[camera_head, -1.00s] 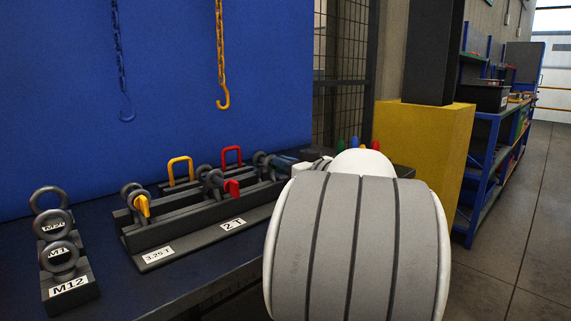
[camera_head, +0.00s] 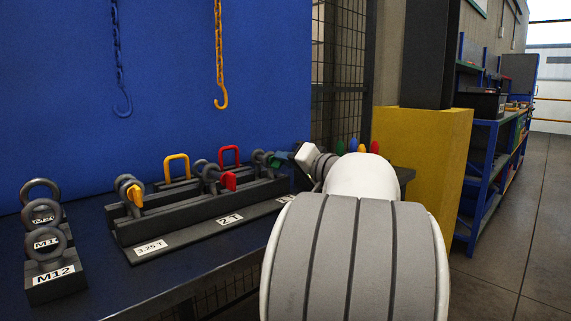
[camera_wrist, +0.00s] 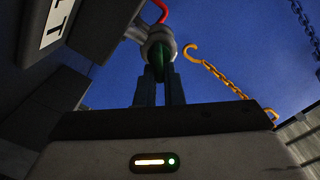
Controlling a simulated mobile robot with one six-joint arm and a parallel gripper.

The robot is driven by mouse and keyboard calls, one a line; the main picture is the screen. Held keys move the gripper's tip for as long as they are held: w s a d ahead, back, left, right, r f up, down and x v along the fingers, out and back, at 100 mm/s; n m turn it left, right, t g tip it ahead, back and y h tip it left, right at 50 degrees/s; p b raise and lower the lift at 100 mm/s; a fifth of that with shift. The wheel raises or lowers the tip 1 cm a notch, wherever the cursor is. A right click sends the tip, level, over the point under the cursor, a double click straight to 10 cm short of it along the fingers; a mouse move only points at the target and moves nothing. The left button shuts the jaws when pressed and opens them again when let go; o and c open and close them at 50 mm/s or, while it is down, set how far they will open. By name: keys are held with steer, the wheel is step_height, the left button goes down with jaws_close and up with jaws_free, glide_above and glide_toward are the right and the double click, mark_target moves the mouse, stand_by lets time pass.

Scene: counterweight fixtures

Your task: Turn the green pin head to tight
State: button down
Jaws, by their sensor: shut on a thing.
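The green pin head (camera_head: 274,162) is on the shackle (camera_head: 260,157) at the right end of the dark rack. It also shows in the wrist view (camera_wrist: 159,62), between the tips of two dark fingers. My gripper (camera_head: 281,158) reaches in from the right and is shut on the green pin head. In the wrist view my gripper (camera_wrist: 159,77) points straight at the pin, with the grey shackle around it. The fingers and the shackle partly hide the pin head, and its turn angle cannot be read.
Shackles with a yellow pin head (camera_head: 134,194) and a red pin head (camera_head: 228,180) stand to the left on the rack (camera_head: 190,219). Eye bolts on a block (camera_head: 56,285) stand at the far left. A yellow chain hook (camera_head: 221,97) hangs behind. A yellow pillar (camera_head: 420,160) is at the right.

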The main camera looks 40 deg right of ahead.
steer(key=m, duration=0.3)
steer(key=shift+d+f+m, duration=0.1)
steer(key=shift+f+m, duration=0.1)
steer(key=shift+m, duration=0.2)
steer(key=m+p, duration=0.1)
steer(key=m, duration=0.2)
steer(key=shift+f+m, duration=0.15)
steer(key=shift+m, duration=0.15)
steer(key=m+p, duration=0.1)
steer(key=m, duration=0.1)
steer(key=m+p, duration=0.1)
steer(key=m, duration=0.1)
steer(key=m+p, duration=0.1)
steer(key=m, duration=0.1)
steer(key=shift+f, duration=0.3)
steer(key=m+p, duration=0.3)
steer(key=m, duration=0.1)
steer(key=shift+f, duration=0.1)
steer(key=m+p, duration=0.3)
steer(key=shift+a+f+m, duration=0.1)
steer(key=shift+a+m, duration=0.2)
steer(key=m+p, duration=0.4)
steer(key=shift+a+f, duration=0.15)
steer(key=shift+a, duration=0.1)
steer(key=shift+a+f+m+p, duration=0.1)
steer(key=shift+f+m+p, duration=0.05)
steer(key=shift+m+p, duration=0.6)
